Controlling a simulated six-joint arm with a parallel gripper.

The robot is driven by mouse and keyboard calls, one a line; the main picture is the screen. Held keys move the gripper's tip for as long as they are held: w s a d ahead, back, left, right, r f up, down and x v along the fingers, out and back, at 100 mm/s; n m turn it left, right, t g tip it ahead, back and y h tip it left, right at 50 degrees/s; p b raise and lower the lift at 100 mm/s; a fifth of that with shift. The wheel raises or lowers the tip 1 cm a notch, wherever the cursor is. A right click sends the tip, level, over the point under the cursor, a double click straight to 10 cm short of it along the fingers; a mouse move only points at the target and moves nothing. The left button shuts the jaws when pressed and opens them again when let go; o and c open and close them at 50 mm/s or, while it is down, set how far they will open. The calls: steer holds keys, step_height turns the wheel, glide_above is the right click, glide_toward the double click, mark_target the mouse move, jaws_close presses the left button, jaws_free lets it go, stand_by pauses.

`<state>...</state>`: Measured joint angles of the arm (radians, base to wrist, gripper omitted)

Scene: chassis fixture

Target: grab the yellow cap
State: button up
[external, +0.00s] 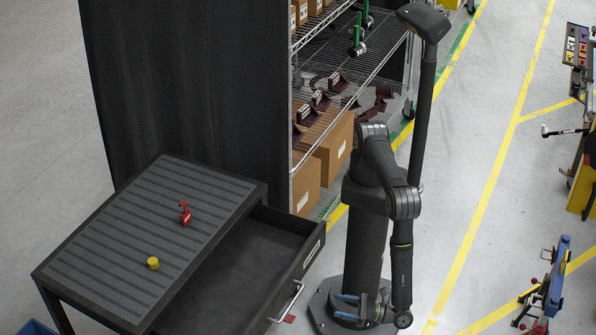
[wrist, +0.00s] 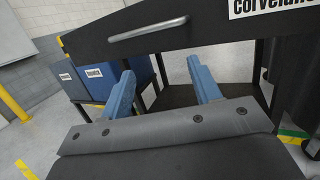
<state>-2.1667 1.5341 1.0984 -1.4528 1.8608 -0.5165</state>
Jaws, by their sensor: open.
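The yellow cap (external: 153,263) sits upright on the ribbed dark top of the table (external: 120,235), near its front edge in the external view. My gripper (external: 352,309) hangs low beside my base, to the right of the table and well away from the cap. In the wrist view its two blue fingers (wrist: 164,88) are spread apart with nothing between them. The cap does not show in the wrist view.
A red part (external: 185,213) stands on the table top behind the cap. An open drawer (external: 238,258) with a metal handle (external: 287,303) lies between my gripper and the table top. A wire shelf (external: 345,75) with boxes stands behind. Blue bins (wrist: 95,80) show in the wrist view.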

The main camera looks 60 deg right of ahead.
step_height(320, 180, up, 37)
steer(key=m+g+h, duration=0.2)
steer(key=m+g, duration=1.2)
steer(key=m, duration=1.7)
glide_above(153, 261)
steer(key=s+d, duration=0.3)
steer(key=s, duration=0.1)
steer(key=f, duration=1.4)
steer(key=shift+w+d+f, duration=0.1)
steer(key=shift+w, duration=0.1)
steer(key=shift+w+x, duration=0.1)
steer(key=shift+x, duration=1.55)
steer(key=shift+w+x, duration=0.15)
steer(key=shift+x, duration=1.55)
